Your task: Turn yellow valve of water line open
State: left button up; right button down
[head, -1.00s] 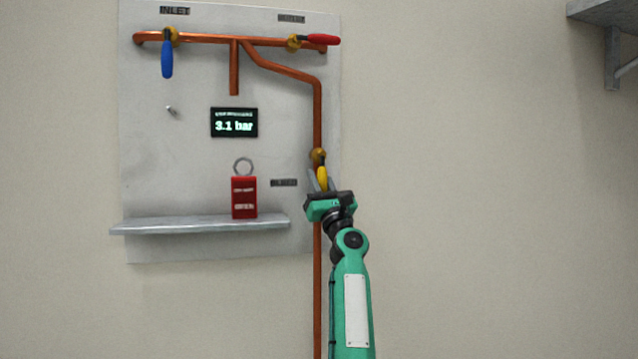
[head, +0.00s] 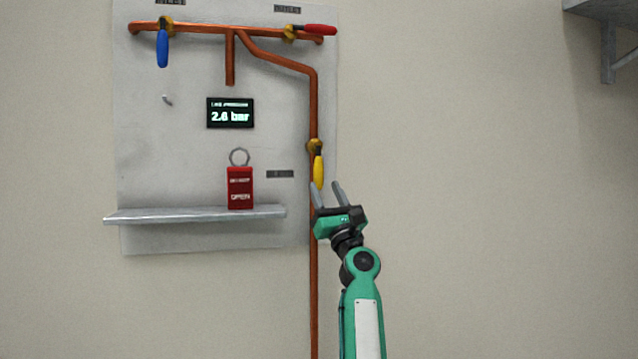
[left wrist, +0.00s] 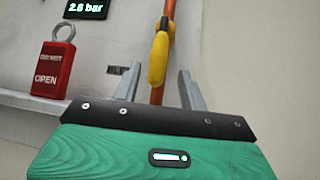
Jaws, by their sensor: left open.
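The yellow valve handle (head: 319,171) hangs down from its brass body (head: 315,147) on the vertical copper pipe (head: 316,110), nearly in line with the pipe. My left gripper (head: 327,187) is open and empty, just below the handle's lower end in the head view. In the left wrist view the yellow handle (left wrist: 158,59) shows beyond and between the two fingers of the left gripper (left wrist: 158,82), apart from them as far as I can tell. My right gripper is not in view.
A red tag reading "OPEN" (head: 240,187) stands on a grey shelf (head: 150,216). A blue handle (head: 162,49) and a red handle (head: 319,30) sit on the upper pipe. The display (head: 230,113) reads about 2.6 bar.

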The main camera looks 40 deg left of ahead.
pick_arm(q)
jog(key=b+v, duration=0.1)
jog(key=v, duration=0.5)
jog(key=shift+d+f, duration=0.15)
jog(key=shift+f, duration=0.05)
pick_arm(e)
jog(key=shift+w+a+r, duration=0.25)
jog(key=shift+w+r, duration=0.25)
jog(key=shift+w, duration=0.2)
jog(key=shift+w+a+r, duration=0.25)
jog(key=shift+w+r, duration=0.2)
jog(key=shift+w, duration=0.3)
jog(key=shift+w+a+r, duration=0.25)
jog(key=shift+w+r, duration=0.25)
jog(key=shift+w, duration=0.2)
